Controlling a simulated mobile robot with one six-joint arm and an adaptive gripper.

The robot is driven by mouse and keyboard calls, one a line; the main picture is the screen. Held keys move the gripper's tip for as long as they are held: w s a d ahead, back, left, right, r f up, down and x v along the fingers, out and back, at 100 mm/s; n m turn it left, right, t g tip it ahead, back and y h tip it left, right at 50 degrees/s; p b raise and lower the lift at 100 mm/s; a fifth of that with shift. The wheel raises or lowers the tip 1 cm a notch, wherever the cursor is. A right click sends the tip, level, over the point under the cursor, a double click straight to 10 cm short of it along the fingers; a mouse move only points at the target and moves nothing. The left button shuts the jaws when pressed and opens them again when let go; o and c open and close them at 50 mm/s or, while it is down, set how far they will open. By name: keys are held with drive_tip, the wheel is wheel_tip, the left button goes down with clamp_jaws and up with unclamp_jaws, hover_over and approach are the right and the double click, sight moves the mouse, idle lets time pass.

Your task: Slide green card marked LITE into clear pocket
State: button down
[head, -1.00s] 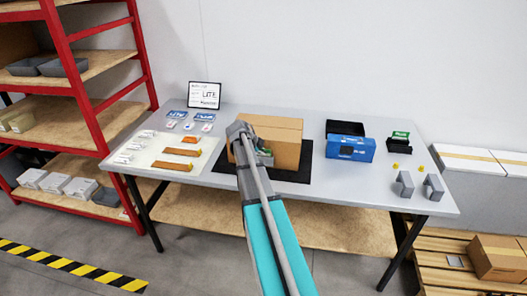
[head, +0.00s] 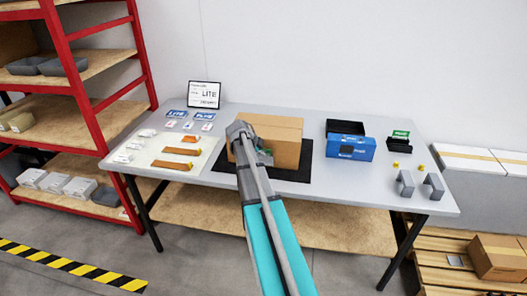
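My arm reaches over the table to the front of a brown cardboard box (head: 284,148). My gripper (head: 265,156) is at the box's front face, mostly hidden behind my wrist, so its fingers cannot be read. A small green patch shows beside the wrist; I cannot tell whether it is a card or part of the gripper. The clear pocket cannot be made out. A green card (head: 401,134) stands in a black holder at the right, its lettering too small to read. Of two blue cards at the left, one (head: 177,114) reads LITE.
The box stands on a black mat (head: 297,174). A blue box (head: 350,147) and a black tray (head: 346,127) are to its right, with grey brackets (head: 405,183) near the right edge. A white mat (head: 145,160) with orange and white parts lies left. A LITE sign (head: 205,94) stands behind.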

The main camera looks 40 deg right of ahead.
drive_tip(key=shift+w+d+f+b, duration=0.1)
drive_tip(key=shift+f+b, duration=0.35)
idle(0.6)
drive_tip(key=c, duration=0.7)
unclamp_jaws()
drive_tip(key=shift+r, duration=0.1)
drive_tip(key=shift+s+a+r+p, duration=0.4)
drive_tip(key=shift+a+r+p, duration=0.05)
drive_tip(key=shift+r+p, duration=0.55)
drive_tip(key=shift+s+a+r+p, duration=0.45)
drive_tip(key=shift+a+r+p, duration=0.05)
drive_tip(key=shift+r+p, duration=0.5)
drive_tip(key=shift+s+a+r+p, duration=0.4)
drive_tip(key=shift+a+r+p, duration=0.05)
drive_tip(key=shift+r+p, duration=0.5)
drive_tip(key=shift+f, duration=0.1)
